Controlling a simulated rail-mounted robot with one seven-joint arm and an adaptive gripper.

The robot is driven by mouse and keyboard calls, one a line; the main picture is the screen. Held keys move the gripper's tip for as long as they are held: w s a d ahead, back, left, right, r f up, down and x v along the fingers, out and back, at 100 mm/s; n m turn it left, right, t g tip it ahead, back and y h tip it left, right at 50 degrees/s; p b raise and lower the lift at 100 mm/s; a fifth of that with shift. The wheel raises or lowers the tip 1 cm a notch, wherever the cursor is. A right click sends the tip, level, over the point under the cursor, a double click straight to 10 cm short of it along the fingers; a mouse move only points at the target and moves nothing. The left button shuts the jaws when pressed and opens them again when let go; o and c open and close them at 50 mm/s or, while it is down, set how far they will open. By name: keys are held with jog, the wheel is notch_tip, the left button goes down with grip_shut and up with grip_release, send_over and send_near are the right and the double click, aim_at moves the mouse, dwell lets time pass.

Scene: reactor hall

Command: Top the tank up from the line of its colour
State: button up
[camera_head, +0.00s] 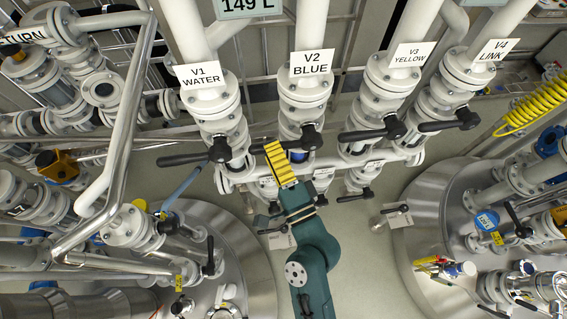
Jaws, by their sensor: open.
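Four labelled lines come down at the top: V1 WATER (201,76), V2 BLUE (311,63), V3 YELLOW (408,54) and V4 LINK (492,50). Black levers on V1 (190,158), V2 (280,143), V3 (368,134) and V4 (442,125) lie crosswise to their pipes. A steel tank (250,285) stands lower left, another (425,190) lower right. A sign (247,6) reads 149 L. My gripper (275,163), with yellow ribbed fingers, is open just below the V2 lever; contact is unclear. Its far side is partly hidden.
Smaller levers (355,197) sit below the lines, and one with a tag (398,209) is beside the right tank. A blue hose (182,188) is at left, a coiled yellow hose (535,105) at right. Bare floor (350,260) lies between the tanks.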

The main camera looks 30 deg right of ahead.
jog(key=s+f, duration=0.2)
jog(key=s, duration=0.8)
jog(key=shift+a, duration=0.3)
